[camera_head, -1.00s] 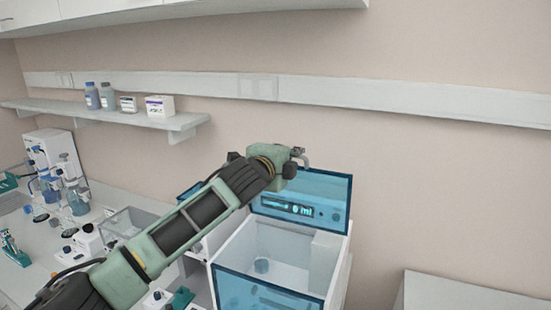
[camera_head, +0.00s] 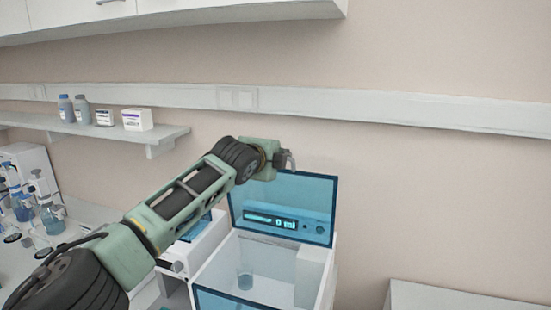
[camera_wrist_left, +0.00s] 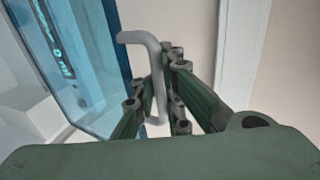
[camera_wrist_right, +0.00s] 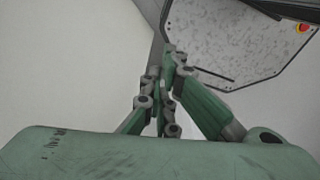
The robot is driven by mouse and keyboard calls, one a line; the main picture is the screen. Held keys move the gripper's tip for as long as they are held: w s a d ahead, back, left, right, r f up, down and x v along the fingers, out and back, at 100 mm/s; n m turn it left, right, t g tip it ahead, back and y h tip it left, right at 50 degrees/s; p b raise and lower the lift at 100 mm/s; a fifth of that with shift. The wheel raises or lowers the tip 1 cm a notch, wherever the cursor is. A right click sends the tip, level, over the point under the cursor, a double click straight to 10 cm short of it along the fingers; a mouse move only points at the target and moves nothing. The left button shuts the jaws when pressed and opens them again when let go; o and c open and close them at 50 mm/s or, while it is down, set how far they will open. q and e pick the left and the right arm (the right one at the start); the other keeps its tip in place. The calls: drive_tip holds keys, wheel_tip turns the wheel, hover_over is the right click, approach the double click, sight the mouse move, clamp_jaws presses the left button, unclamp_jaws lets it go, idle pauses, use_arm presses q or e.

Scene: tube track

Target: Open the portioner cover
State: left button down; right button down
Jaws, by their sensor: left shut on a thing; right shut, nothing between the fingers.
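The portioner cover (camera_head: 250,190) is a see-through blue panel standing raised at the back of the white portioner box (camera_head: 322,295). A lit display reading "0 ml" shows behind or through it. My left gripper (camera_head: 285,159) is at the cover's top edge, shut on its grey bent handle, partly hidden by the wrist in the head view. In the left wrist view the handle (camera_wrist_left: 155,62) sits between the fingers, beside the blue cover (camera_wrist_left: 92,60). My right gripper (camera_wrist_right: 172,62) is shut and empty in the right wrist view; it is outside the head view.
Glassware (camera_head: 50,215) stands on the counter at left. A wall shelf (camera_head: 165,135) holds bottles and boxes. A white surface (camera_head: 450,298) is at lower right.

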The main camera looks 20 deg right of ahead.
use_arm(q)
drive_tip(key=shift+r, duration=0.25)
drive_tip(key=c, duration=2.1)
unclamp_jaws()
drive_tip(key=shift+a, duration=0.1)
drive_tip(key=shift+o, duration=1.3)
drive_tip(key=shift+s+a, duration=0.1)
drive_tip(key=shift+s, duration=0.05)
drive_tip(key=shift+f, duration=0.1)
drive_tip(key=v, duration=1.2)
